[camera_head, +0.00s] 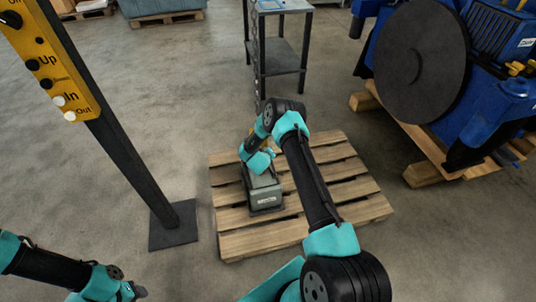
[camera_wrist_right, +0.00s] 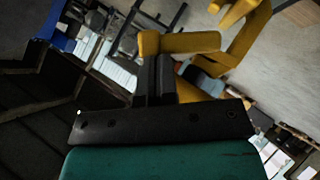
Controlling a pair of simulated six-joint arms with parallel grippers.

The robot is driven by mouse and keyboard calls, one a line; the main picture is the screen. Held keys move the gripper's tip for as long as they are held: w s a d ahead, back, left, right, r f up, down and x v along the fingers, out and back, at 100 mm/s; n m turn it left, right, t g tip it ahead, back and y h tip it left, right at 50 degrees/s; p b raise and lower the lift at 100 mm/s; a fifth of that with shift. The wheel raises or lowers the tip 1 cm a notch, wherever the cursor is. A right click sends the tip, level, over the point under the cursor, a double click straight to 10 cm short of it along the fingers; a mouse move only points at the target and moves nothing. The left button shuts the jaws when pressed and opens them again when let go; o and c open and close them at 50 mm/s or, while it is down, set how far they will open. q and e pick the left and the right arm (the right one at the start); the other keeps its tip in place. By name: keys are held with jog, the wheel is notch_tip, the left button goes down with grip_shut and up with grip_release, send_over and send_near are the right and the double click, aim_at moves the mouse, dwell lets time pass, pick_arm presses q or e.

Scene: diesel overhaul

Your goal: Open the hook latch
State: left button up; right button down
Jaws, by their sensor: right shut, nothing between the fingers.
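My right gripper (camera_wrist_right: 160,70) shows in the right wrist view as dark fingers shut together with nothing between them. A yellow hook (camera_wrist_right: 243,30) curves at the upper right of that view. A yellow bar (camera_wrist_right: 180,42), which may be the hook's latch, lies across just beyond the fingertips; I cannot tell whether they touch. In the head view my right arm reaches to a grey box (camera_head: 264,196) on a wooden pallet, and hides most of the hook and the right fingertips. My left gripper (camera_head: 138,292) is at the bottom left edge, small and partly cut off.
The pallet (camera_head: 350,208) stands on open concrete floor. A control post with a yellow button panel (camera_head: 48,65) stands at left. A dark metal stand (camera_head: 282,55) is behind the pallet. A blue engine (camera_head: 490,75) on wooden supports fills the right.

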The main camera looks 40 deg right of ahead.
dwell(0.5)
jog(key=w+r+v, duration=0.2)
jog(key=v, duration=1.1)
jog(key=shift+d, duration=0.1)
jog(key=s+a+y, duration=0.9)
jog(key=s+a, duration=0.2)
jog(key=a, duration=0.2)
jog(key=s+a+r+g+y, duration=0.1)
jog(key=s+a+g+y, duration=0.1)
jog(key=s, duration=0.5)
jog(key=s+a+r+m+g+y, duration=0.1)
jog(key=s+a+g, duration=0.3)
jog(key=s, duration=0.4)
jog(key=shift+s+a+y, duration=0.25)
jog(key=shift+a+y, duration=0.05)
jog(key=shift+y, duration=0.3)
